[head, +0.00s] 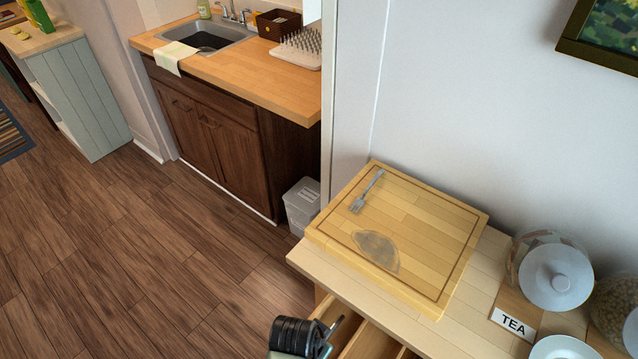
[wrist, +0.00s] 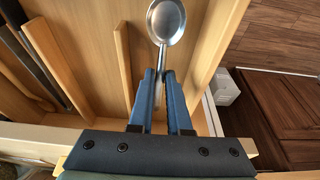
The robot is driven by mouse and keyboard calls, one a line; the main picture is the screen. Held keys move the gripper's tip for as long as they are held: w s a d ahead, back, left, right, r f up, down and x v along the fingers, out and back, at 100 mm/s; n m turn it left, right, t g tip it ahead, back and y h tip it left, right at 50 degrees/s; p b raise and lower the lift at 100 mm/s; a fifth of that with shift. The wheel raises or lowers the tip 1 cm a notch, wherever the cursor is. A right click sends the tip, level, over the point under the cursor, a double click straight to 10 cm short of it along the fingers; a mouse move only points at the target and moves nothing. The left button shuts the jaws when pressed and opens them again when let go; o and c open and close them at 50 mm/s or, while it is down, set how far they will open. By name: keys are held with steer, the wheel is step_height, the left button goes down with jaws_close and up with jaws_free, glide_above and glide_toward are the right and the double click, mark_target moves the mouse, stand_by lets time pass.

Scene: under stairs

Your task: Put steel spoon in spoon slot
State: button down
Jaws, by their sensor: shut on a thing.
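My gripper (wrist: 159,77) is shut on the steel spoon (wrist: 166,20), with the handle between its blue fingers and the round bowl pointing away from it. In the wrist view the spoon is over the open wooden drawer (wrist: 195,48), which has slots parted by thin wooden dividers (wrist: 122,58). I cannot tell whether the spoon touches the drawer floor. Which slot is the spoon slot is not marked. In the head view my gripper (head: 318,340) is at the bottom edge, at the left side of the open drawer (head: 366,343); its fingers are mostly hidden.
Dark long-handled utensils (wrist: 28,45) lie in the drawer's left slots. A cutting board (head: 420,220) with a fork (head: 366,192) on it rests on the counter above. Glass jars (head: 553,272) stand at right.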

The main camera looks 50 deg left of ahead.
steer(key=shift+f, duration=0.55)
steer(key=shift+f+b, duration=0.55)
steer(key=shift+b, duration=0.05)
steer(key=c, duration=0.8)
jaws_free()
steer(key=v, duration=1.3)
steer(key=shift+w, duration=0.1)
